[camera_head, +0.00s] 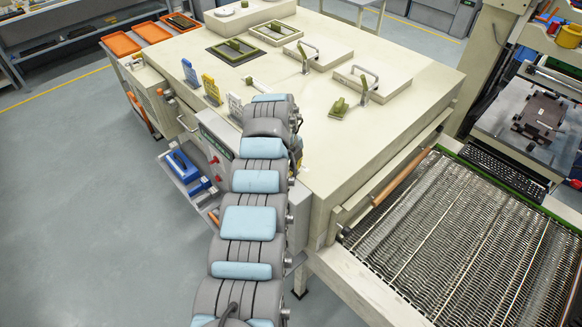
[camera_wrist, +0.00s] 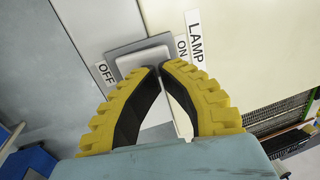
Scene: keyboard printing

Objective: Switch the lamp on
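In the wrist view a white rocker switch (camera_wrist: 143,60) sits in a grey frame on the cream machine panel. An OFF label (camera_wrist: 103,74) is on its left, and an ON label (camera_wrist: 182,48) and a LAMP label (camera_wrist: 195,38) are on its right. My gripper (camera_wrist: 158,69) has yellow ribbed fingers with dark inner pads. Its tips are together, with nothing seen between them, and overlap the switch's lower edge in the picture. I cannot tell whether they touch it. In the head view my arm hides the gripper and the switch.
The large cream machine (camera_head: 390,120) fills the middle of the head view, with handles and hatches on top. A wire mesh conveyor (camera_head: 450,230) is at right. A blue tool tray (camera_head: 185,170) hangs at the machine's left side. Grey floor is clear at left.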

